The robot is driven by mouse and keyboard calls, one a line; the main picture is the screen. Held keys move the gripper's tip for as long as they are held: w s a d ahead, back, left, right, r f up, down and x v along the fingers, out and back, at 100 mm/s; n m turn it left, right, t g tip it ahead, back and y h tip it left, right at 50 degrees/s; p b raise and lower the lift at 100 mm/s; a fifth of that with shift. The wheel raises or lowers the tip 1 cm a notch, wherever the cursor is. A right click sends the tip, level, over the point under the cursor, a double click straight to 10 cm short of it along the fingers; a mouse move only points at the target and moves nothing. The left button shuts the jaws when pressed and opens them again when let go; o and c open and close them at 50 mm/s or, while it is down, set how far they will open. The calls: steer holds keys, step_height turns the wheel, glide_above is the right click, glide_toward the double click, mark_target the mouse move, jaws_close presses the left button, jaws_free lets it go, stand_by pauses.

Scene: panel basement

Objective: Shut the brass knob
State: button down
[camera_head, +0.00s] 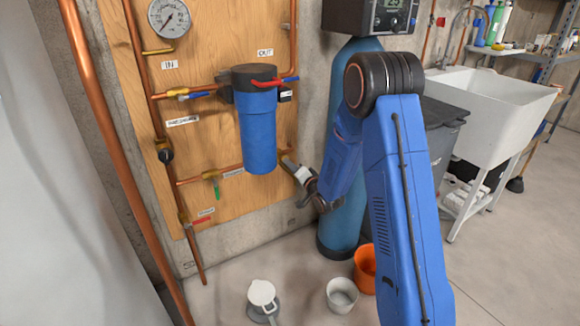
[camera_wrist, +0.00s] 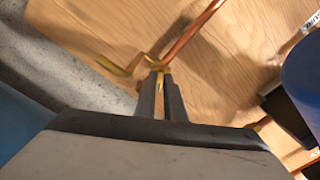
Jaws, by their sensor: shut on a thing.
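A bent brass piece (camera_wrist: 125,66), which I take to be the brass knob, sits at the end of a copper pipe in the wrist view. Behind it are plywood and grey concrete. My gripper (camera_wrist: 162,76) is shut on it, with both dark fingers close together at its right end. In the head view my gripper (camera_head: 286,160) reaches the lower right edge of the plywood panel (camera_head: 225,205), right of the blue filter housing (camera_head: 259,135). There the brass piece is too small and covered to make out.
The panel carries a gauge (camera_head: 169,17), copper pipes, and a red lever (camera_head: 202,219), green lever (camera_head: 216,188) and blue lever (camera_head: 200,95). A tall blue tank (camera_head: 345,225) stands close to my arm. An orange bucket (camera_head: 365,268), white bucket (camera_head: 342,295) and white jug (camera_head: 262,294) stand on the floor.

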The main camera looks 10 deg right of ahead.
steer(key=m, duration=0.6)
steer(key=shift+m, duration=0.3)
stand_by(0.4)
steer(key=c, duration=1.8)
jaws_free()
steer(key=shift+c, duration=0.2)
steer(key=shift+s, duration=0.15)
